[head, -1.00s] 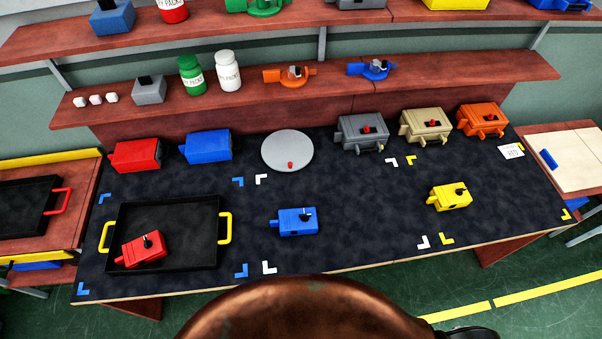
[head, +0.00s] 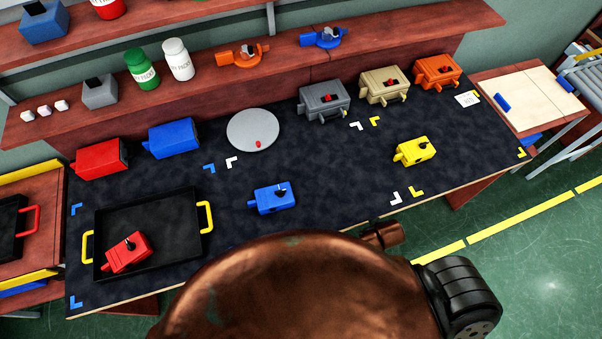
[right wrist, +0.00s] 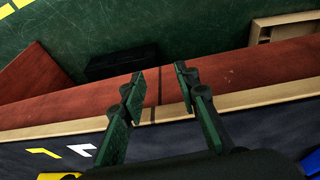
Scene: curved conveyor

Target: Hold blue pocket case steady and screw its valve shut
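The small blue pocket case (head: 272,198) lies on the dark table mat in the middle, right of the black tray. A dark valve knob (head: 281,191) sits on its top; whether it is shut cannot be told. My right gripper (right wrist: 159,73) is open and empty in the right wrist view, over the table's wooden edge. A blue corner (right wrist: 312,162) at that view's lower right may be the case, apart from the fingers. My left gripper is not in view, and neither gripper shows in the head view.
The black tray (head: 204,237) holds a red case (head: 126,253). A yellow case (head: 415,151) lies to the right. A grey round disc (head: 252,131) and several larger boxes line the back below the shelf (head: 210,83). The mat around the blue case is clear.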

